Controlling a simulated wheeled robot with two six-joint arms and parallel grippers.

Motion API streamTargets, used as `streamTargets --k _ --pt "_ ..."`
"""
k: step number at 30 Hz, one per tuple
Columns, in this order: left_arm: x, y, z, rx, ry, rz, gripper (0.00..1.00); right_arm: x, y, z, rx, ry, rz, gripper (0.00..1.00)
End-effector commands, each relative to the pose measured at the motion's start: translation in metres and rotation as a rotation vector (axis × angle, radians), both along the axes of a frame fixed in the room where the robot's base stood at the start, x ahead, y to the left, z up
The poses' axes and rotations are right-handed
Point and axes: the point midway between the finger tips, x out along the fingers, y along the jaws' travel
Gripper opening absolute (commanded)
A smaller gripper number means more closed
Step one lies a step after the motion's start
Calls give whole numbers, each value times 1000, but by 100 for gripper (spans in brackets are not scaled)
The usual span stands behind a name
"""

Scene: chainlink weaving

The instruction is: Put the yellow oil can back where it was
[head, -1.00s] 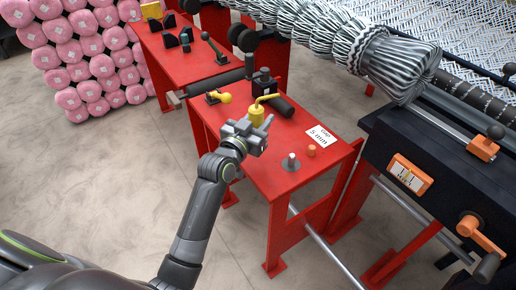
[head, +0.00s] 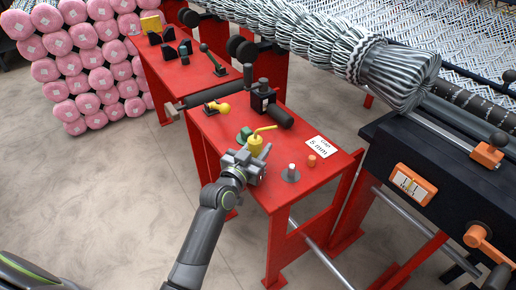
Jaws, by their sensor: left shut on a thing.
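The yellow oil can (head: 255,145), with a thin bent spout pointing right, is upright at the left front part of the red table (head: 304,183). My left gripper (head: 257,158) is shut on its lower body, which the fingers partly hide. I cannot tell whether the can's base touches the table. A small green object (head: 244,134) lies on the table just behind and left of the can. My right gripper is out of view.
A white 5 mm card (head: 319,147), an orange knob (head: 311,160) and a grey peg (head: 291,174) sit right of the can. A black block with a cylinder (head: 264,99) and a yellow-knobbed part (head: 218,107) stand behind. A dark machine is at right.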

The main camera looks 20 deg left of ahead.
Motion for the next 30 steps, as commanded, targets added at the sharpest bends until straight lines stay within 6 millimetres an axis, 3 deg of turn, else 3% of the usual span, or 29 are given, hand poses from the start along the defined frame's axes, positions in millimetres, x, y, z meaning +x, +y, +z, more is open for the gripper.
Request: streamTargets --k 6,7,12,25,30 --pt "0 0 -2 0 -1 0 8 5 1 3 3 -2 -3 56" --pt "0 0 -3 0 0 0 36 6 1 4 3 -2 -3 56" --pt "0 0 -2 0 0 0 56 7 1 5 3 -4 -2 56" --pt "0 0 1 0 0 0 56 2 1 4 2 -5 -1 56" --pt "-28 6 -2 -2 2 2 56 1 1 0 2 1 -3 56"
